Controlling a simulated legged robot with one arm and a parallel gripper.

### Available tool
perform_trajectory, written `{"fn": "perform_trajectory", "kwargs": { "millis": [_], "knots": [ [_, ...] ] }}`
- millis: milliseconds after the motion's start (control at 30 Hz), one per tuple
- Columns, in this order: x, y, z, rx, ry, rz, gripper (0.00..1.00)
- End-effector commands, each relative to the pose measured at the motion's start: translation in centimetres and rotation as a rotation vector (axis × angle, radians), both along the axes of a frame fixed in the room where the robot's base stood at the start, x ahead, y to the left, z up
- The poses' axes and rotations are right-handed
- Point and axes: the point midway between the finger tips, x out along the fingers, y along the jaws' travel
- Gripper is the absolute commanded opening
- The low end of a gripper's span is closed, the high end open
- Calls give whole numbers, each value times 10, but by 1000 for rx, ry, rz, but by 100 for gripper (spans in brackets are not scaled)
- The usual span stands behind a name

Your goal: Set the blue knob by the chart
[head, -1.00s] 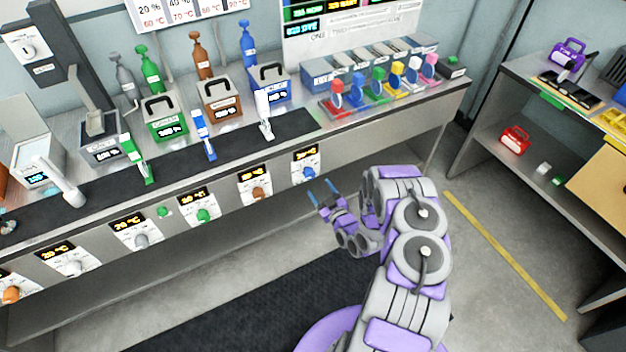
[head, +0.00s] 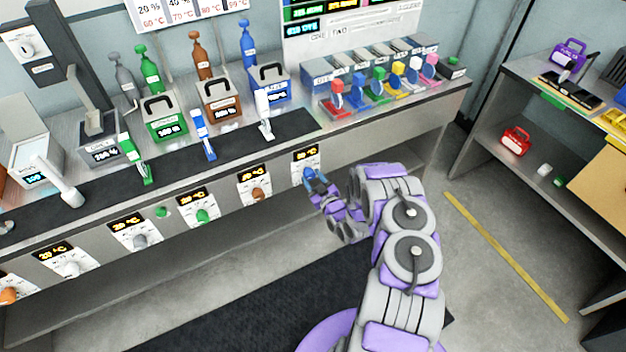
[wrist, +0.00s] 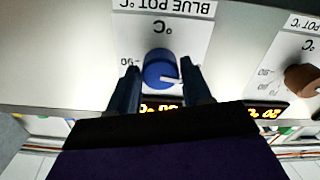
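The blue knob (head: 309,174) is on the bench's front panel, at the right end of a row of knobs. In the wrist view the blue knob (wrist: 160,68) has a pale pointer mark at its lower right, under an upside-down "BLUE POT °C" label (wrist: 165,6). My gripper (head: 316,182) is at the knob. In the wrist view my gripper (wrist: 161,76) is open, one finger on each side of the knob with small gaps. Its lit display (head: 305,154) is too small to read surely. The chart (head: 180,10) with percentages and temperatures hangs on the wall.
A brown knob (head: 258,194) sits left of the blue one and also shows in the wrist view (wrist: 302,80). A green knob (head: 203,216) is further left. A blue pot (head: 268,84) stands on the bench above. The floor before the bench is clear.

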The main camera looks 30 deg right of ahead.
Motion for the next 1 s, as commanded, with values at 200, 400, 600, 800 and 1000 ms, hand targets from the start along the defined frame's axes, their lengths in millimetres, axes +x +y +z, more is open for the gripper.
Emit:
{"fn": "perform_trajectory", "kwargs": {
  "millis": [200, 400, 600, 800, 1000],
  "knots": [
    [0, 0, 0, 0, 0, 0, 28],
    [0, 0, 0, 0, 0, 0, 13],
    [0, 0, 1, 24, 1, 0, 13],
    [0, 0, 1, 118, 5, 0, 13],
    [0, 0, 3, 268, 9, 0, 13]
  ]
}}
